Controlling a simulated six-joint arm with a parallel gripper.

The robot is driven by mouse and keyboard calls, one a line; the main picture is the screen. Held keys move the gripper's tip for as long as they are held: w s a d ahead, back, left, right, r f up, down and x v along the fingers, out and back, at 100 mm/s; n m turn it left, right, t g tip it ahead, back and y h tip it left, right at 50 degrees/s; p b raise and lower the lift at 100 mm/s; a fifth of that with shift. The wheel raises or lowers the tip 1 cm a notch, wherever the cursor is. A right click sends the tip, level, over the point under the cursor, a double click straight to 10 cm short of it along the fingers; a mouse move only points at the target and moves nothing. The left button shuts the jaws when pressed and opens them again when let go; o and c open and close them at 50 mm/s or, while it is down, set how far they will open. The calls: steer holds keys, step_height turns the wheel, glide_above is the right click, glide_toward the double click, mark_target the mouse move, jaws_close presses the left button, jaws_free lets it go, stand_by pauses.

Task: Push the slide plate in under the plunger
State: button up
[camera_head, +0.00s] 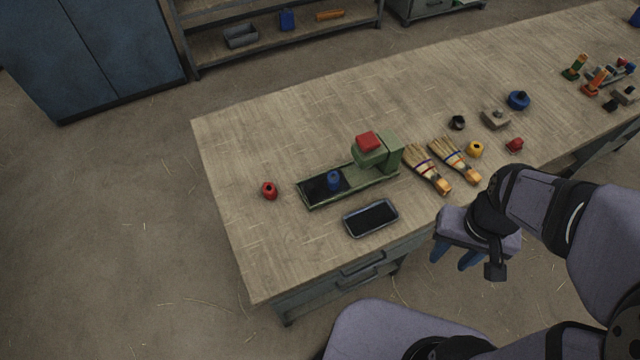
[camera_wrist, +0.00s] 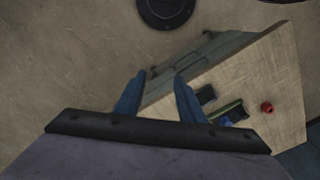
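A long green fixture (camera_head: 350,182) stands on the workbench, with a green upright at its right end and a red block (camera_head: 368,141), which looks like the plunger, on top of it. The plate is left of the red block. In the wrist view the fixture (camera_wrist: 228,112) is small and far off. My gripper (camera_head: 456,260) hangs off the bench's front edge, well right of and nearer than the fixture. Its blue fingers (camera_wrist: 158,95) are apart and empty.
A dark tray (camera_head: 371,218) lies in front of the fixture. A red knob (camera_head: 269,190) stands at its left. Two broom heads (camera_head: 428,168) lie close at its right. Several small parts stand farther right.

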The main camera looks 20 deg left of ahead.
steer(key=w+a+f+n+t+b, duration=0.1)
steer(key=w+a+f+n+b, duration=0.1)
steer(key=w+a+f+b, duration=0.45)
steer(key=n+t+y+b, duration=0.25)
steer(key=n+b, duration=0.45)
steer(key=b, duration=1.4)
glide_toward(310, 187)
steer(key=f, duration=0.1)
steer(key=shift+y, duration=0.35)
steer(key=shift+x, duration=3.8)
steer(key=shift+w+d+r, duration=0.1)
steer(key=shift+w, duration=0.05)
jaws_close()
